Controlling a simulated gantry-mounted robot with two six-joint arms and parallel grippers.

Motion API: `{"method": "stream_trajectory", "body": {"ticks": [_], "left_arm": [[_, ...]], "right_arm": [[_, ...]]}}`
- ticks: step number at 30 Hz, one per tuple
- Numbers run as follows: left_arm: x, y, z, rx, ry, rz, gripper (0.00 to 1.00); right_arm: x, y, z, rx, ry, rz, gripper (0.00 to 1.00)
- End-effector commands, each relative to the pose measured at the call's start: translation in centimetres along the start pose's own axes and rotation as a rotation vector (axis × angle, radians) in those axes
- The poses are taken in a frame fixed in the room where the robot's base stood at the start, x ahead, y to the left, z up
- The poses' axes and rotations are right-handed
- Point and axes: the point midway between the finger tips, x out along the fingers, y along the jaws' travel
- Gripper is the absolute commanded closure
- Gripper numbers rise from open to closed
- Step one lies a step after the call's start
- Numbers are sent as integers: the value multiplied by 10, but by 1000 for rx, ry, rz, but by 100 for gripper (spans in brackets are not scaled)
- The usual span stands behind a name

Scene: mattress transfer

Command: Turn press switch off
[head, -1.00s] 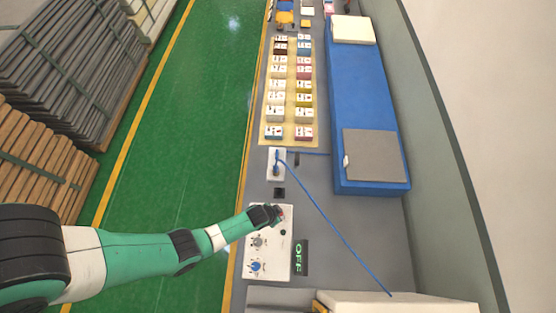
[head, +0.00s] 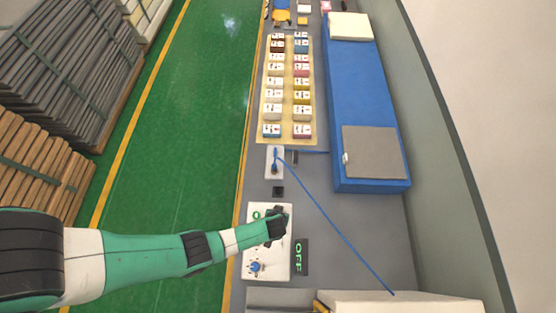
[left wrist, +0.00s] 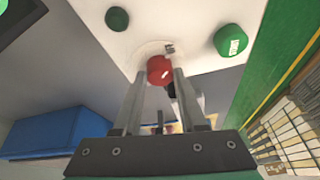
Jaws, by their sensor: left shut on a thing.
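A white control panel (head: 276,274) lies on the grey bench in the head view. My left gripper (head: 281,214) is over its upper right part, with the forearm crossing the panel. In the left wrist view the red round button (left wrist: 160,70) sits between the fingertips of my left gripper (left wrist: 158,78), and the fingers are shut on it. A green button (left wrist: 230,40) and a dark green button (left wrist: 117,19) stand to either side, apart from the fingers. The display (head: 300,257) beside the panel reads OFF in green. My right gripper is not in view.
A blue knob (head: 256,267) is low on the panel. A white socket box (head: 275,161) with a blue cable (head: 335,227) stands above it. A blue mattress (head: 360,95) lies to the right, and a tray of small boxes (head: 286,142) at the back.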

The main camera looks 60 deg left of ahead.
Motion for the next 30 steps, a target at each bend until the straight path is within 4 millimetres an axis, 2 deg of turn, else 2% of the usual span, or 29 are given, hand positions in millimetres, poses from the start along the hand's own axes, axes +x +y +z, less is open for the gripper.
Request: {"method": "stream_trajectory", "body": {"ticks": [14,15,19,30], "left_arm": [[1,-1,1,-14,-3,-7,100],[1,-1,1,-14,-3,-7,54],[1,0,1,-14,-3,-6,30],[-5,0,-1,-13,-2,-5,29]], "right_arm": [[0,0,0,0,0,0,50],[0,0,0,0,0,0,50],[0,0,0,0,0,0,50],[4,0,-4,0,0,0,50]]}}
